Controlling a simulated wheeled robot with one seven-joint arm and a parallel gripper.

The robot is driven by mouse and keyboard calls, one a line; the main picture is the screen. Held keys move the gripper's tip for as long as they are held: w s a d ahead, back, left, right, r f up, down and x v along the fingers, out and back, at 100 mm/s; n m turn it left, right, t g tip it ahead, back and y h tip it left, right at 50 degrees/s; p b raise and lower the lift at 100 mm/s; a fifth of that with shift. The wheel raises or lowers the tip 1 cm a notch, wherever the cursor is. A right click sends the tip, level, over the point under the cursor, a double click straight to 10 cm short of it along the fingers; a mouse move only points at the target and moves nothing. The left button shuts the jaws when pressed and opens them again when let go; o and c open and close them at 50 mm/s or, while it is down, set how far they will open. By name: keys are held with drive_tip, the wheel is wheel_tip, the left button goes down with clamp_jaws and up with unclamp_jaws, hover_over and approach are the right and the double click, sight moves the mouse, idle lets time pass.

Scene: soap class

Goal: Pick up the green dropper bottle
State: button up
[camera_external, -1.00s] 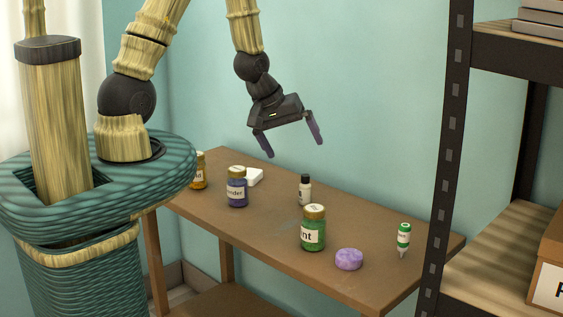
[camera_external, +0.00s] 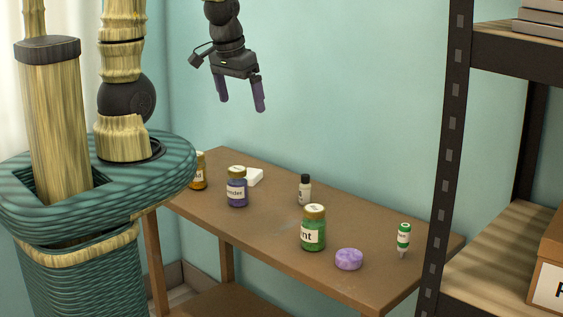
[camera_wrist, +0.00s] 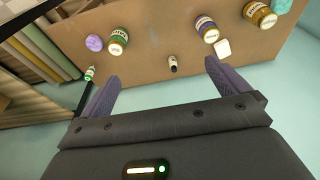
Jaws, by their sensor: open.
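The green dropper bottle (camera_external: 403,238) is small, with a green and white body and a narrow tip pointing down. It is at the right end of the brown table (camera_external: 260,239). It also shows in the wrist view at the left (camera_wrist: 90,73), close to the tip of the left finger. My gripper (camera_external: 241,107) is open and empty, high above the table and well to the left of the bottle in the external view. Both purple fingers show in the wrist view (camera_wrist: 158,79), with nothing between them.
On the table are a green jar (camera_external: 313,235), a purple soap (camera_external: 349,259), a dark-capped white bottle (camera_external: 305,194), a purple jar (camera_external: 237,193), a white block (camera_external: 255,177) and an amber jar (camera_external: 199,175). A dark shelf post (camera_external: 447,150) stands right of the table.

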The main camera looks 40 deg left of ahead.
drive_tip(key=c, duration=1)
drive_tip(key=shift+c, duration=0.2)
drive_tip(key=w+d+f+m+t+h+b, duration=0.1)
drive_tip(key=w+d+f+m+t+b, duration=0.2)
drive_tip(key=w+f+m, duration=0.55)
drive_tip(key=w+d+f+m+t+b, duration=0.1)
drive_tip(key=w+d+f+m+t, duration=0.4)
drive_tip(key=f+m, duration=0.65)
drive_tip(key=s+d+f+m+g+h+b, duration=0.1)
drive_tip(key=d+m+h, duration=0.3)
drive_tip(key=m, duration=0.9)
drive_tip(key=s+d+f+m+h+b, duration=0.2)
drive_tip(key=d+m+h, duration=0.3)
drive_tip(key=d+m, duration=0.6)
drive_tip(key=shift+s+m+g, duration=0.4)
drive_tip(key=shift+s+m, duration=0.35)
drive_tip(key=shift+m, duration=0.25)
